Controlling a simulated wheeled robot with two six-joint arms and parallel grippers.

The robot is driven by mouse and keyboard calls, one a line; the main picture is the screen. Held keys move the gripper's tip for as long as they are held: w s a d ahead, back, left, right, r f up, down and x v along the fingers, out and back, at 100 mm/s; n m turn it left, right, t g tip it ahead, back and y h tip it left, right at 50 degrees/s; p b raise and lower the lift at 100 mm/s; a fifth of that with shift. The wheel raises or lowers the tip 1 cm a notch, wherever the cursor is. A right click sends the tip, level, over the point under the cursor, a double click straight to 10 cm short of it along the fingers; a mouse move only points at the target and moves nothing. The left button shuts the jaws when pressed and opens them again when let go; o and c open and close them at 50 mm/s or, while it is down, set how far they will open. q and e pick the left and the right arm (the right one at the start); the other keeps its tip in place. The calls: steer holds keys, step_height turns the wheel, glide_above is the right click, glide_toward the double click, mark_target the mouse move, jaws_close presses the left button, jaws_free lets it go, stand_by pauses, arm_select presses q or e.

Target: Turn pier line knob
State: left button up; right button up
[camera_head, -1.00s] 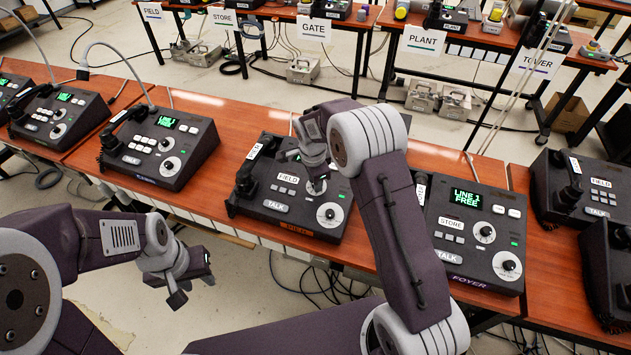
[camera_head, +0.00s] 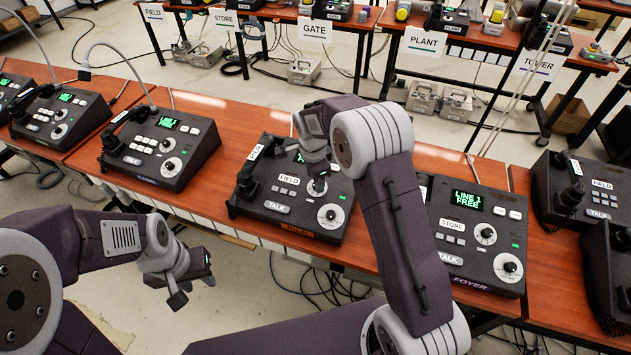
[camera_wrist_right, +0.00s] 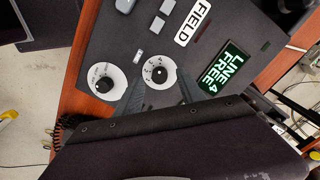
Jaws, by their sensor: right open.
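The middle paging phone (camera_head: 250,207) has a FIELD plate, a TALK key and two white dials with black knobs. A small orange name on its front edge is too blurred to read surely. In the right wrist view its screen (camera_wrist_right: 222,68) reads LINE 4 FREE. The upper dial's line knob (camera_wrist_right: 158,73) sits between the fingertips of my open right gripper (camera_wrist_right: 160,84); contact is unclear. In the head view my right gripper (camera_head: 318,176) hangs over that dial and partly hides it. My left gripper (camera_head: 192,280) is open and empty, in front of the table.
The lower dial's knob (camera_wrist_right: 104,84) is close beside the right fingers. The FOYER phone (camera_head: 470,240) stands to the right, another phone (camera_head: 160,150) to the left. The handset (camera_head: 246,180) lies on the middle phone's left side. Back tables carry station signs.

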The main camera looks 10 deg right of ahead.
step_height(320, 180, up, 7)
steer(key=s, duration=0.1)
steer(key=shift+s+a, duration=0.15)
steer(key=shift+a, duration=0.2)
steer(key=shift+f, duration=0.1)
steer(key=s+d+r+n, duration=0.1)
steer(key=s+d, duration=0.1)
steer(key=s, duration=0.4)
steer(key=s+d+r+n, duration=0.1)
steer(key=s+d+r, duration=0.1)
steer(key=s, duration=0.3)
steer(key=s+f+n+y, duration=0.1)
steer(key=s+f+n, duration=0.6)
steer(key=s+n, duration=0.5)
steer(key=shift+a+n+g+p, duration=0.2)
steer(key=shift+n+g+p, duration=0.25)
steer(key=shift+n, duration=0.45)
